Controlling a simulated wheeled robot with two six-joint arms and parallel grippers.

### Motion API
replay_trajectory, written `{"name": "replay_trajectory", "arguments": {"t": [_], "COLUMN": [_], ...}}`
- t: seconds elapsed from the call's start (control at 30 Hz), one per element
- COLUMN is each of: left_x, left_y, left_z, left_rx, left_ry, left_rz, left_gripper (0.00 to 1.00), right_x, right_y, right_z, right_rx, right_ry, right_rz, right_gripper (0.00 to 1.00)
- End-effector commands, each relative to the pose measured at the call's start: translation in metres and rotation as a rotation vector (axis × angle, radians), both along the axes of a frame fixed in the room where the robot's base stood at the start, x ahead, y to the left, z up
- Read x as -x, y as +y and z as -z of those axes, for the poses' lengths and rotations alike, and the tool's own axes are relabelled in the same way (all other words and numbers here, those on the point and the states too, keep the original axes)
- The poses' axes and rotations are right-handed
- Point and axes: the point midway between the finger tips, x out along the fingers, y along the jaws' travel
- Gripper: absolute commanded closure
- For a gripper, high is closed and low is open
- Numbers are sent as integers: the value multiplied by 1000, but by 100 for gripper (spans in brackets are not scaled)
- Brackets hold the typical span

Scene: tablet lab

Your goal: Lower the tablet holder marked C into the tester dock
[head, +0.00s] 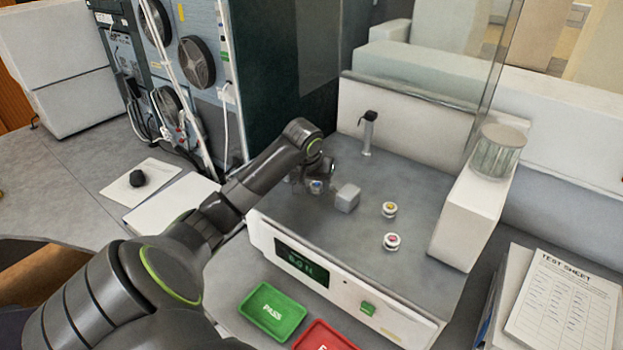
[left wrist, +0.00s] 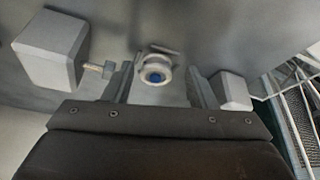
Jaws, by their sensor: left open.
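A small round white holder with a blue centre (left wrist: 155,77) shows in the left wrist view, between the spread fingers of my left gripper (left wrist: 160,88). The fingers stand apart with gaps on both sides of it. In the head view the blue-centred holder (head: 316,187) is partly hidden by the gripper. It is at the grey top of the tester (head: 345,265), between grey blocks that may be the dock. Two similar white holders, one with a yellow centre (head: 389,209) and one with a red centre (head: 392,241), stand to the right. I cannot read the letters. My right gripper is not in view.
A grey block (head: 347,198) is right beside my left gripper; a second block (left wrist: 232,91) shows in the left wrist view. A black-topped post (head: 368,133) stands behind. A green PASS tray (head: 272,311) and a red tray (head: 323,337) lie in front.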

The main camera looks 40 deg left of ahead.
Motion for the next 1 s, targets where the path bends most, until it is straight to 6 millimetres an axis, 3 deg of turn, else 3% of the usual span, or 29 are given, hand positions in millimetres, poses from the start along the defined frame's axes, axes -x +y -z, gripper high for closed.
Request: {"name": "replay_trajectory", "arguments": {"t": [0.27, 0.73, 0.8, 1.0], "left_x": [10, 52, 56, 61], "left_y": [-6, -21, -23, -26], "left_z": [-28, -134, -148, -159], "left_rx": [-1, -3, -1, 0], "left_ry": [-7, -6, -1, 0], "left_rz": [7, 1, 1, 0], "left_gripper": [43, 43, 43, 43], "right_x": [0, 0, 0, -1], "right_y": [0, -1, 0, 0], "right_z": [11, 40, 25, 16], "right_rx": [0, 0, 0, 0], "right_ry": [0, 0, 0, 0], "right_rz": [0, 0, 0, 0], "right_gripper": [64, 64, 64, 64]}}
